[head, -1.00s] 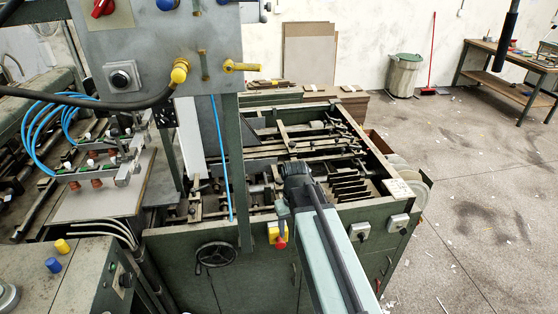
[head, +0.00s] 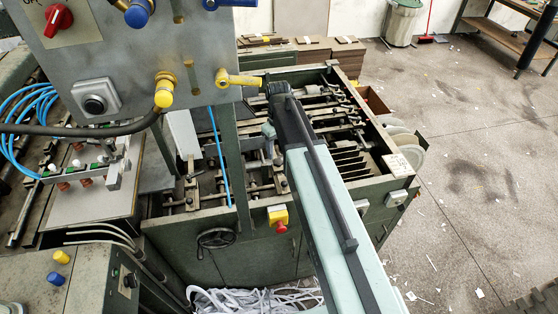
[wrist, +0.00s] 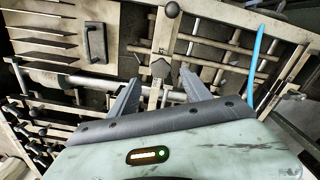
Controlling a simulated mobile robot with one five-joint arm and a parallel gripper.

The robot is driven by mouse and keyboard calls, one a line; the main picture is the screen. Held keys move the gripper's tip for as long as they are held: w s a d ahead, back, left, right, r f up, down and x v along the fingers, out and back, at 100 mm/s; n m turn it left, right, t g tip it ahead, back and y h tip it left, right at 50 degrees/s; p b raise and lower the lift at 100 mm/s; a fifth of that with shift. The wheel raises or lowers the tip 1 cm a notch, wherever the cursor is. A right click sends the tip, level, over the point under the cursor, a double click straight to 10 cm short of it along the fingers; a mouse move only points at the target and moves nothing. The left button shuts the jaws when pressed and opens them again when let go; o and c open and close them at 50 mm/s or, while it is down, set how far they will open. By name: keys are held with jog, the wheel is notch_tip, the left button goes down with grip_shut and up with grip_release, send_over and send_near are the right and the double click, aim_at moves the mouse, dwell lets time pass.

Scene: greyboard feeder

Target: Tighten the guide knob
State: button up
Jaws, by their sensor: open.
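My gripper (wrist: 161,77) is open in the wrist view, its two dark fingers spread and pointing into the feeder. A dark, angular knob (wrist: 160,68) sits on a pale upright bar between and just beyond the fingertips. It looks like the guide knob, but I cannot be sure. I see no finger closed on it, and cannot tell the gap in depth. A round dark ball knob (wrist: 172,10) stands higher on the same bar. In the head view my arm reaches over the feeder (head: 372,205), and its dark end hides what lies beneath it.
A blue hose (wrist: 256,62) runs right of the fingers, and rods and bars cross the feeder bed. In the head view a control panel (head: 130,55) with yellow fittings hangs close left of my arm. A handwheel (head: 220,238) and red button (head: 280,227) are on the front.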

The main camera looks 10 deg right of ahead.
aim_at(279, 162)
notch_tip(279, 162, down, 6)
jog(key=b, duration=0.4)
jog(key=shift+r, duration=0.15)
jog(key=shift+s+r, duration=0.1)
jog(key=shift+r, duration=0.05)
grip_shut()
